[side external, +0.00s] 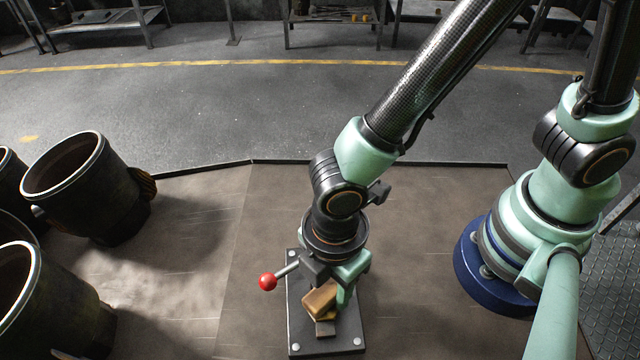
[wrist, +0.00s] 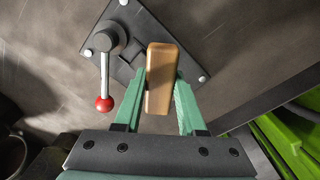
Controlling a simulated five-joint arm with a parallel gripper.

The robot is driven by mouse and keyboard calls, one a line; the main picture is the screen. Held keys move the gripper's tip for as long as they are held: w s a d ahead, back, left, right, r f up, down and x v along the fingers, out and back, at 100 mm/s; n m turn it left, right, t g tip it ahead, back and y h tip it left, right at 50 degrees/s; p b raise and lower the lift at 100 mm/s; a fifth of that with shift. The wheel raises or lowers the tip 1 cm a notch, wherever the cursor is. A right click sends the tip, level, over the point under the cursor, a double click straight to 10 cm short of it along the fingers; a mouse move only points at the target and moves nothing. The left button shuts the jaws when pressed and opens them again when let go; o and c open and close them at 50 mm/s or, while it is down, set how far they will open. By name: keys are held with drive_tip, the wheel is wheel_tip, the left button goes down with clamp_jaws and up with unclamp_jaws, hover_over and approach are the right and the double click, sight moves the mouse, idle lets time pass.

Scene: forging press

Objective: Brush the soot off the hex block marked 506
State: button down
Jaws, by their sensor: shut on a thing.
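My gripper (side external: 338,284) is low over a dark mounting plate (side external: 301,343). In the wrist view my gripper (wrist: 160,80) has its two green fingers shut on the sides of a tan wooden brush (wrist: 160,62). The brush (side external: 319,298) is tilted in the side view, with a yellowish edge beneath it. A small dark grey piece (side external: 325,329) shows just under the brush; I cannot tell if they touch. No hex block and no 506 mark can be made out; the brush and gripper cover the plate's middle.
A lever with a red knob (side external: 268,281) stands out to the left of the plate; the knob (wrist: 104,104) also shows in the wrist view. Large dark pots (side external: 88,190) stand at the left. The brown mat (side external: 430,230) around the plate is mostly clear.

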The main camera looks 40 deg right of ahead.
sight(315, 301)
drive_tip(key=shift+a, duration=1.7)
drive_tip(key=shift+d, duration=0.1)
drive_tip(key=shift+d+f, duration=0.1)
drive_tip(key=shift+d, duration=1.7)
drive_tip(key=shift+s, duration=0.1)
drive_tip(key=shift+a, duration=1.9)
drive_tip(key=shift+d, duration=0.1)
drive_tip(key=shift+d, duration=1.75)
